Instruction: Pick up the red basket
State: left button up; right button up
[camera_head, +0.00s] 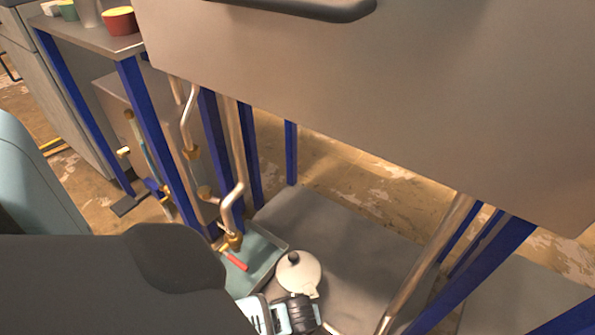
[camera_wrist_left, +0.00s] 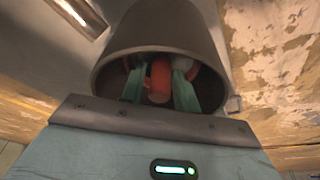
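In the left wrist view a red, rounded piece (camera_wrist_left: 160,80) shows inside a round metal opening (camera_wrist_left: 125,32), with thinner red-orange parts beside it. It may be the red basket, but most of it is hidden. My left gripper (camera_wrist_left: 159,92) reaches into this opening. Its two green fingers stand apart on either side of the red piece, and I cannot tell whether they touch it. In the head view my dark left arm comes in from the lower left, and its fingers do not show. My right gripper is not in view.
A large metal box with a dark handle (camera_head: 315,8) fills the upper right of the head view. Blue posts and pipes (camera_head: 232,205) stand below it. A white lidded pot (camera_head: 303,275) and a red bowl (camera_head: 121,22) also show.

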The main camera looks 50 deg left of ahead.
pick_arm(q)
jog(key=shift+c, duration=0.6)
jog(key=c, duration=0.4)
grip_shut()
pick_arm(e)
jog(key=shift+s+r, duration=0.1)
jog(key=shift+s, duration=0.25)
